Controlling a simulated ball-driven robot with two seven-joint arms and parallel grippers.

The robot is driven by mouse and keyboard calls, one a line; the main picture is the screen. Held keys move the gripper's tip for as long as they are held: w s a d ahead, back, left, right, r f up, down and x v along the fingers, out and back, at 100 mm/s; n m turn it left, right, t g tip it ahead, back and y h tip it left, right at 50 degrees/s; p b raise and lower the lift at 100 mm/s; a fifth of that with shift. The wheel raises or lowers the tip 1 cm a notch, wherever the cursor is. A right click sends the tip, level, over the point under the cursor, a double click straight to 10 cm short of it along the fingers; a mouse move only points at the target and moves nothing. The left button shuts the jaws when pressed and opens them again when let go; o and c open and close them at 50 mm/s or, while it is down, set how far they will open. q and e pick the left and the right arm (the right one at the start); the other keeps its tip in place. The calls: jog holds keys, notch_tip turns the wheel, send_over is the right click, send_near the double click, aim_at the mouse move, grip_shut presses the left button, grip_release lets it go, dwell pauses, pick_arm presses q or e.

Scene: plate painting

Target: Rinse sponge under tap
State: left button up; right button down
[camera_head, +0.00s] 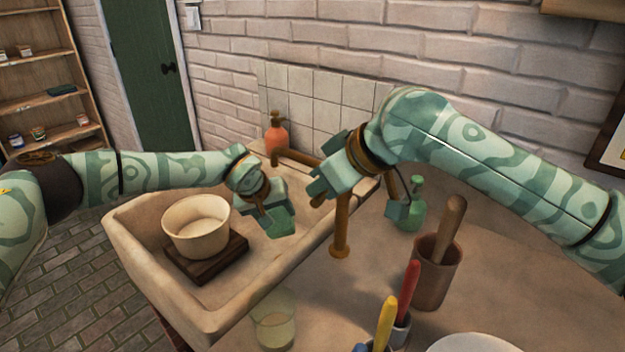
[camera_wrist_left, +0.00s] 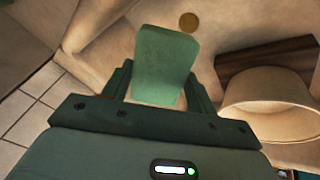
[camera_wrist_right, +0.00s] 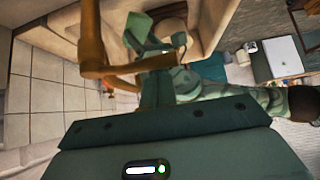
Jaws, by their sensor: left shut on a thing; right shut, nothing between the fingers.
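A green sponge (camera_head: 280,224) is held by my left gripper (camera_head: 263,213) over the sink (camera_head: 170,293). In the left wrist view the sponge (camera_wrist_left: 165,60) stands upright between the two fingers. The bronze tap (camera_head: 341,232) rises at the sink's right edge, and its pipe reaches toward the back left. My right gripper (camera_head: 319,190) is shut and empty, close beside the tap's upper part; I cannot tell whether it touches it. In the right wrist view the tap (camera_wrist_right: 92,45) is beside its fingers. I cannot make out any running water.
A cream bowl (camera_head: 197,238) sits on a dark wooden board (camera_head: 230,262) in the sink, left of the sponge. An orange soap bottle (camera_head: 277,133) stands behind. A green bottle (camera_head: 411,213), a brown cup (camera_head: 433,275) and a glass (camera_head: 273,325) stand to the right and front.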

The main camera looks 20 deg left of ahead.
pick_arm(q)
jog(key=shift+d, duration=0.1)
pick_arm(e)
jog(key=shift+d, duration=0.5)
jog(key=shift+a, duration=0.1)
jog(key=shift+a, duration=0.3)
jog(key=d+r, duration=0.3)
jog(key=r, duration=0.5)
jog(key=shift+s+d, duration=0.15)
jog(key=shift+d, duration=0.15)
